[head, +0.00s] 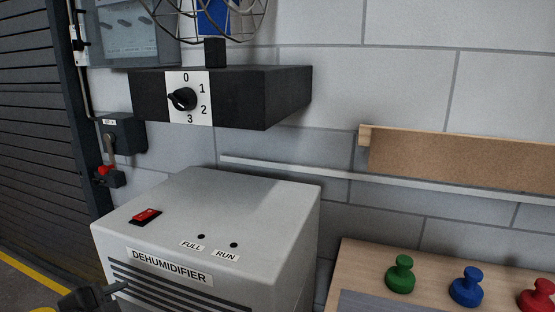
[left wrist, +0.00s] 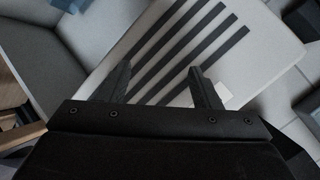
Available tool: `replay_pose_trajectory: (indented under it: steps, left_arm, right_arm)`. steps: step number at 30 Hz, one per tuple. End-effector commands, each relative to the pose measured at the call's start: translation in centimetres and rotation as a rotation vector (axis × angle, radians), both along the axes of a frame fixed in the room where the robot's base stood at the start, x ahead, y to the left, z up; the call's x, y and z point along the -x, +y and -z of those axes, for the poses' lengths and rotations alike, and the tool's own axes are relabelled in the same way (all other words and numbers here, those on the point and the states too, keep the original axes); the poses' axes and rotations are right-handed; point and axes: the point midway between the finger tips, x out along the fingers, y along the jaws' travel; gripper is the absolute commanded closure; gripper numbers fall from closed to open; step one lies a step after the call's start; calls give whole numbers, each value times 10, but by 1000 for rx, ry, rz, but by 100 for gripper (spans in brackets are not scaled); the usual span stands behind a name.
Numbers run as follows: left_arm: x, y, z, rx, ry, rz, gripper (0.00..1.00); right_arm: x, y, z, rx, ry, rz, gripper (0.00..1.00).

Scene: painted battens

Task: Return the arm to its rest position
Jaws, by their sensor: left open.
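My left gripper (left wrist: 157,84) is open in the left wrist view, with its two dark fingers apart and nothing between them. The dark slots of the dehumidifier (left wrist: 272,38) lie beyond the fingers. In the head view a dark part of my left gripper (head: 112,290) shows at the bottom left, in front of the grey dehumidifier (head: 255,215). The rest of my left arm is mostly out of the head view. My right gripper is in neither view.
A black box with a rotary dial (head: 182,99) is mounted on the wall above the dehumidifier. A red rocker switch (head: 145,217) is on its top. Green (head: 400,275), blue (head: 468,288) and red (head: 538,297) knobbed pieces stand on a wooden surface at right. A slatted shutter (head: 35,130) is at left.

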Motion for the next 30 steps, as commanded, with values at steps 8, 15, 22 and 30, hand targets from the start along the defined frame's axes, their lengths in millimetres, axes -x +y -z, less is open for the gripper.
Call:
replay_pose_trajectory:
  steps: [8, 15, 22, 30]
  left_arm:
    - [84, 17, 134, 284, 314, -394, 42]
    - [170, 24, 205, 420, 504, -733, 42]
    - [242, 25, 241, 480, 623, -1000, 42]
    - [226, 33, 290, 473, 654, -1014, 42]
  right_arm:
    - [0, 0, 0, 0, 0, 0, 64]
    - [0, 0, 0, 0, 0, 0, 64]
    - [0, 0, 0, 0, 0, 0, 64]
    - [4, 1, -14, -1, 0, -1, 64]
